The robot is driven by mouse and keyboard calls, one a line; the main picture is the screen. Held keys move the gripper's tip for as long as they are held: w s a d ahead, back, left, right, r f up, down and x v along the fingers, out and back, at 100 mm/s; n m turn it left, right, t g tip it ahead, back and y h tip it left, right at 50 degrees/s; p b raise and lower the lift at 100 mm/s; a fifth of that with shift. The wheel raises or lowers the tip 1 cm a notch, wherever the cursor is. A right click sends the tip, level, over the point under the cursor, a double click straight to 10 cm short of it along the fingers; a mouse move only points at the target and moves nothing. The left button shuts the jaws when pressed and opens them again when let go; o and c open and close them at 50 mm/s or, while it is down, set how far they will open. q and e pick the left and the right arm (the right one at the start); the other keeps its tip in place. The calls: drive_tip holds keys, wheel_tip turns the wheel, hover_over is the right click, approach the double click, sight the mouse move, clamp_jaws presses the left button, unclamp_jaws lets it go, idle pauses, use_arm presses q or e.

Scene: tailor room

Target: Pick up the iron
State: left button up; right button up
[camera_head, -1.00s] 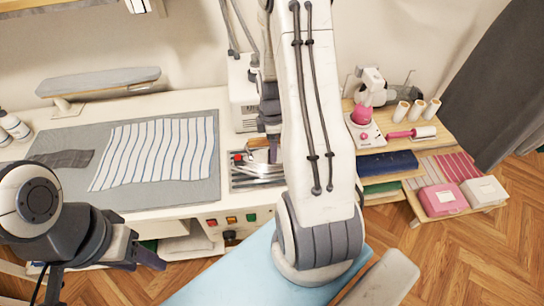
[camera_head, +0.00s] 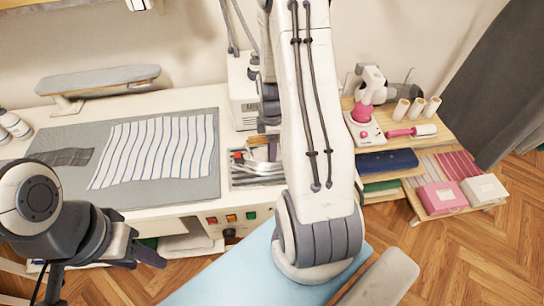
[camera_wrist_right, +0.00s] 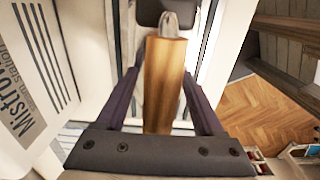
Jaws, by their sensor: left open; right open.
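A wooden handle (camera_wrist_right: 164,85), which looks like the iron's, shows in the right wrist view. It lies between the two fingers of my right gripper (camera_wrist_right: 163,62), with some space visible on each side. The right gripper is open around it. A grey metal piece shows at the handle's far end; the iron's body is not clearly visible. My left gripper (camera_head: 148,258) is open and empty at the lower left, in front of the table.
The steam station (camera_wrist_right: 35,85) stands close on the left in the wrist view. Striped cloth (camera_head: 155,152) lies on a grey mat (camera_head: 50,135). A shelf (camera_head: 445,140) with a pink-and-white machine (camera_head: 366,118) stands right.

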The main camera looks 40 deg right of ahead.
drive_tip(key=shift+c, duration=0.3)
clamp_jaws()
idle(1.0)
drive_tip(key=shift+r, duration=0.1)
